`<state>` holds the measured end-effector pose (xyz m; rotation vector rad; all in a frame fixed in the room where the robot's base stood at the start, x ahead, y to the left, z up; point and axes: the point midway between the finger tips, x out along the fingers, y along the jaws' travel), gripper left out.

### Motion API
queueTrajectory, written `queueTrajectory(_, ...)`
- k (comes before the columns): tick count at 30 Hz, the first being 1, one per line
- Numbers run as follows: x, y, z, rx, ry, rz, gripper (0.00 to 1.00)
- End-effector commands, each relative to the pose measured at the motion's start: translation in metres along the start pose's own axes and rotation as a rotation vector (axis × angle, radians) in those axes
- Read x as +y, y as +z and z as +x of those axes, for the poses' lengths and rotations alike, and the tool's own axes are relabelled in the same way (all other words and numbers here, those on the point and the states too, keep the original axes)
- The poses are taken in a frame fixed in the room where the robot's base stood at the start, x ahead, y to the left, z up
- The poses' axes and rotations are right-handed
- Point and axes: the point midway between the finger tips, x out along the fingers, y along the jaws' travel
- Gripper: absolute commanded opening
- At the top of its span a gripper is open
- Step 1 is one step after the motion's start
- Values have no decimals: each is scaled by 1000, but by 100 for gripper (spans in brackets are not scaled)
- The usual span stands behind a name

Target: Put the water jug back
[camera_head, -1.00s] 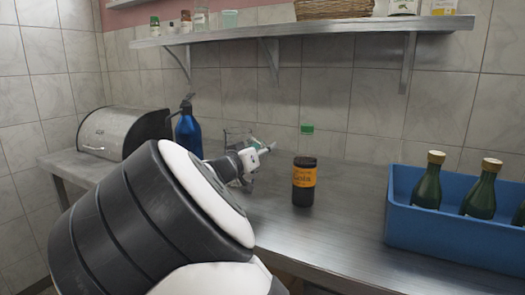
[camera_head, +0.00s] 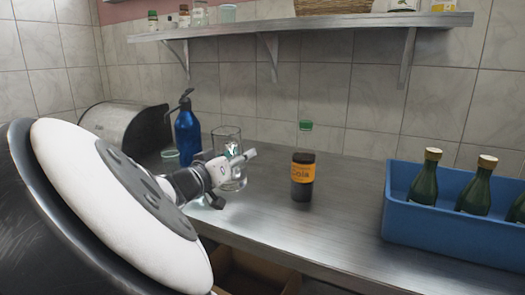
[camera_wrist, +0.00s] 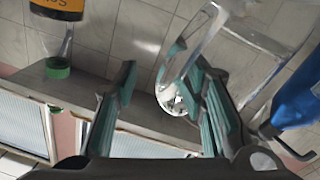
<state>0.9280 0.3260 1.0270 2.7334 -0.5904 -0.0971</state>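The water jug (camera_head: 227,144) is clear glass and stands on the metal counter, partly hidden behind my gripper (camera_head: 233,178). In the wrist view, the jug (camera_wrist: 262,42) shows at the upper right, upside down in the picture, with its curved handle towards the fingers. My gripper (camera_wrist: 157,66) is open there, with nothing held between its teal pads. The right finger overlaps the handle's outline; I cannot tell whether they touch.
A cola bottle (camera_head: 303,172) stands right of the jug; a blue spray bottle (camera_head: 187,132) stands behind left. A blue crate (camera_head: 440,238) with green bottles is at the right. A wall shelf (camera_head: 300,27) hangs above. Counter between cola and crate is clear.

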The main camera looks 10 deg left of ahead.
Motion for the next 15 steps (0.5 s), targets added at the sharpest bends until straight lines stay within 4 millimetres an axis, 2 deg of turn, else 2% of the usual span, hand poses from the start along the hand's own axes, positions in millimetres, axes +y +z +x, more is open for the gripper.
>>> queueTrajectory(4, 0, 0, -11, 0, -2, 0, 37)
queueTrajectory(13, 0, 0, -12, 0, -1, 0, 37)
queueTrajectory(15, 0, 0, -12, 0, -1, 0, 53)
